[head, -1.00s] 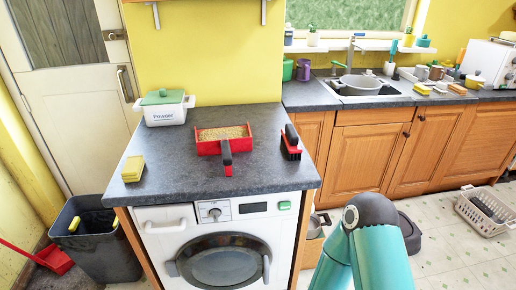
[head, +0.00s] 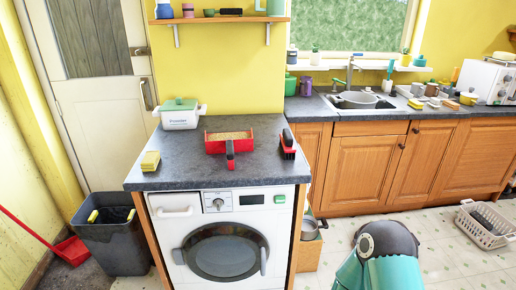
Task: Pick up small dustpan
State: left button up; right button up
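A small red dustpan (head: 216,146) with a dark handle lies on the grey worktop (head: 183,166) above the washing machine. Its tray is filled with tan, crumb-like material, and its handle points toward me. A teal arm link of mine with a dark rounded joint shows at the bottom right, well apart from the dustpan. Neither of my grippers shows in the head view.
A red and black brush (head: 288,145) lies right of the dustpan. A powder box (head: 180,114) and a yellow sponge (head: 150,161) are to its left. A shelf (head: 215,19) hangs above. A bin (head: 108,236) and a red long-handled dustpan (head: 72,250) stand on the floor at left.

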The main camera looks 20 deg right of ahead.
aim_at(230, 143)
jog(key=u, duration=0.15)
jog(key=i, duration=0.9)
jog(key=z, duration=0.2)
jog(key=k, duration=0.75)
jog(key=u, duration=0.25)
jog(key=i, duration=0.65)
jog(key=z, duration=0.05)
